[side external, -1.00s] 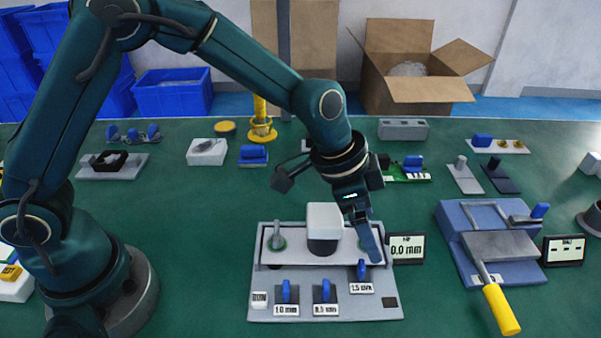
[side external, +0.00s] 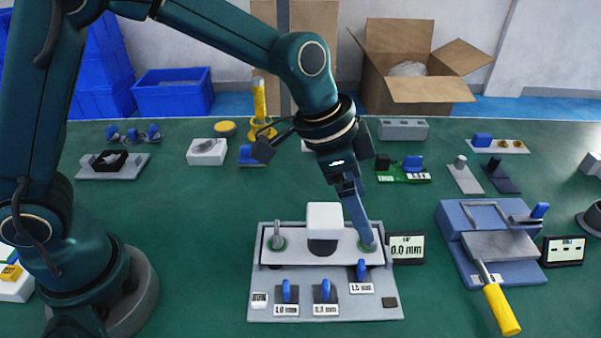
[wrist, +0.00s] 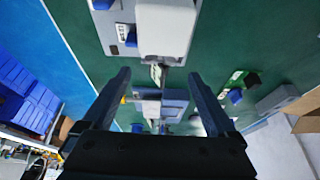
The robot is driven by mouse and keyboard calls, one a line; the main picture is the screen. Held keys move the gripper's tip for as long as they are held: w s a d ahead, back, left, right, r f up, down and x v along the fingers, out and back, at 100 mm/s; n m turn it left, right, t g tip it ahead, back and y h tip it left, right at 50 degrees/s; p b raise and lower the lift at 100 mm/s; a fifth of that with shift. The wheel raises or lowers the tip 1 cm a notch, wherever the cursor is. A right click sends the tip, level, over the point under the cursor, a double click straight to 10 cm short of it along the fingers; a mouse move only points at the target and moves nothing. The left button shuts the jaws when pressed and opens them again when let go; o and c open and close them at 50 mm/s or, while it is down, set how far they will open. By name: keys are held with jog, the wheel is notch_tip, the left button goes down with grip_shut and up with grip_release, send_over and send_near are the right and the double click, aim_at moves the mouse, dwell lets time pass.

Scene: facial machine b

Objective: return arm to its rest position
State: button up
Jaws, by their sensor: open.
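My gripper (side external: 367,240) hangs from the wrist, pointing down and slightly right. Blue switches (side external: 290,291) line the machine's front.
A display reading 0.0 mm (side external: 407,249) stands right of the machine. A blue device with a yellow handle (side external: 502,309) is farther right. Behind are a yellow post (side external: 260,100), a green circuit board (side external: 403,175) and an open cardboard box (side external: 405,95). Green table is bare left of the machine.

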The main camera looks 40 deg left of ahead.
jog(key=s+a+r+n+t, duration=0.3)
jog(key=s+a+r, duration=0.1)
jog(key=a+r, duration=0.6)
jog(key=s+a+f+n+y, duration=0.1)
jog(key=s+a+f+n, duration=0.1)
jog(key=s, duration=0.4)
jog(key=s+a+f+n+y, duration=0.1)
jog(key=s+a+n+y, duration=0.1)
jog(key=s, duration=0.4)
jog(key=shift+s+a+f+n, duration=0.2)
jog(key=shift+a+f+n, duration=0.2)
jog(key=shift+a+n, duration=0.65)
jog(key=shift+d, duration=0.2)
jog(key=shift+c, duration=0.3)
